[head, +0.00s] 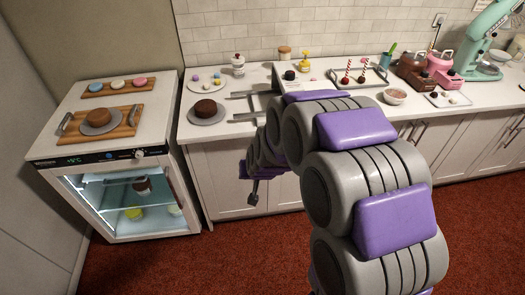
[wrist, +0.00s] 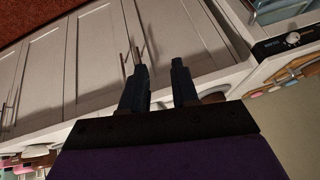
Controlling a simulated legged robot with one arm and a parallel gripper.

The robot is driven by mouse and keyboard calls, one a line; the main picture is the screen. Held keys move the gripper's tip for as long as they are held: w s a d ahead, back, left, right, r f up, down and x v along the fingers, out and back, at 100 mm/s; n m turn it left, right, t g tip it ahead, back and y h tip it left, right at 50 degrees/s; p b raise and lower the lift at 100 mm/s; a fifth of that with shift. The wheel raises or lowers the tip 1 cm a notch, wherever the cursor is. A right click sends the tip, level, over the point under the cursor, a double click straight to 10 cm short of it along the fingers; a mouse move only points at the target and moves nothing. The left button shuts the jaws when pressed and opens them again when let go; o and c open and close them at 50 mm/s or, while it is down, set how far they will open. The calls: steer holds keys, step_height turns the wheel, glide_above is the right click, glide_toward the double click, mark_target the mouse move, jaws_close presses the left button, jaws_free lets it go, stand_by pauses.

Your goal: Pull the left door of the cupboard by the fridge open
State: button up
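The left cupboard door (head: 220,185) is a pale panel beside the fridge (head: 115,200), and it looks shut. In the wrist view, which is turned over, this door (wrist: 178,35) lies toward the right, next to the fridge. The adjoining door (wrist: 95,60) lies to its left. Thin bar handles (wrist: 128,58) show near the seam, close to the tip of the left-hand finger. My gripper (wrist: 159,67) is open, with two dark fingers apart and no handle visible between them. In the head view my gripper (head: 253,198) hangs in front of the doors, hiding the handles.
The counter (head: 225,145) above the doors holds a cake on a plate (head: 206,112), sweets and a metal rack. A pink machine (head: 445,79) and a mint mixer (head: 492,40) stand at the right. Red carpet (head: 190,265) in front of the doors is clear.

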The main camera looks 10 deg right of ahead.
steer(key=w+d+f+m+t+h+p, duration=0.25)
steer(key=w+f+t, duration=0.45)
steer(key=w+f, duration=0.85)
steer(key=s+d+f+n+t+h, duration=0.2)
steer(key=s+f+t, duration=0.1)
steer(key=f+t, duration=0.2)
steer(key=shift+m, duration=0.25)
steer(key=w+d+b, duration=0.1)
steer(key=w, duration=0.4)
steer(key=w+d+b, duration=0.1)
steer(key=w, duration=0.5)
steer(key=w+d+b, duration=0.1)
steer(key=w, duration=0.4)
steer(key=shift+w+d+f+b, duration=0.15)
steer(key=shift+w+b, duration=0.1)
steer(key=shift+b, duration=0.05)
steer(key=shift+c, duration=0.3)
jaws_close()
